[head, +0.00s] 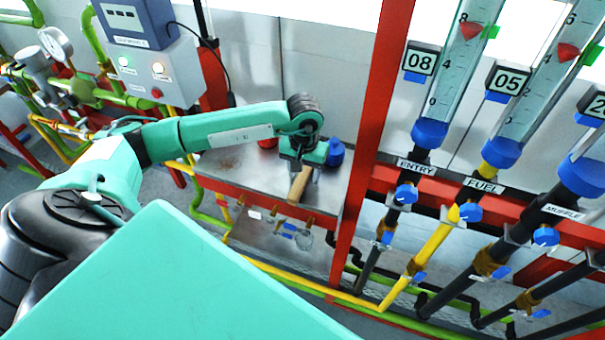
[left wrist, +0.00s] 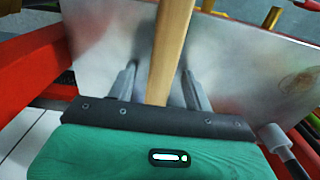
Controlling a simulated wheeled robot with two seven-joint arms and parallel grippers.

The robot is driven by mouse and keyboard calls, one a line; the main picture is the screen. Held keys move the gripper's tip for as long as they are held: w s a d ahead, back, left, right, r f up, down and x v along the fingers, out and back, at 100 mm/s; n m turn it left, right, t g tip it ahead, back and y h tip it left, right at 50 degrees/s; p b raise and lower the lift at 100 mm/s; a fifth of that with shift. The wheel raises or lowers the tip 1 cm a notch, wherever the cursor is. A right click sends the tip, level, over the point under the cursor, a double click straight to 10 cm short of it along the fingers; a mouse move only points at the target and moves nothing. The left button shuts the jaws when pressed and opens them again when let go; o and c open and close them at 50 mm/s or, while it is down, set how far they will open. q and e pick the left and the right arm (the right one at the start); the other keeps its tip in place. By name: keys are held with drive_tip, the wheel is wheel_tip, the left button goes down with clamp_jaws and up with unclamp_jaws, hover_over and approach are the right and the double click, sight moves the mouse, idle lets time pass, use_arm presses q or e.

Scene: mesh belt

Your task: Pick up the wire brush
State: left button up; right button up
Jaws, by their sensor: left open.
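The wire brush (head: 298,184) shows as a pale wooden handle at the front of the metal shelf in the head view. Its bristle end is hidden by my arm or cannot be made out. My left gripper (head: 304,168) is over it, pointing down. In the left wrist view the handle (left wrist: 170,45) runs between the two fingers of the left gripper (left wrist: 159,68), which stand apart on either side of it. I cannot tell whether either finger touches the wood. My right gripper is not in view.
The metal shelf (head: 232,168) has a red front rail. A blue object (head: 335,152) stands right beside my gripper, and a red object (head: 267,143) is behind to the left. A red post (head: 370,130) rises close on the right. Valves and pipes hang below.

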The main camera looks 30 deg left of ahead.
use_arm(q)
drive_tip(key=shift+f, duration=0.15)
drive_tip(key=c, duration=1.1)
clamp_jaws()
drive_tip(key=shift+w+r+b, duration=0.1)
drive_tip(key=shift+r+b, duration=0.25)
drive_tip(key=shift+r, duration=0.3)
wheel_tip(320, 180, up, 19)
drive_tip(key=b, duration=0.5)
drive_tip(key=shift+f, duration=0.15)
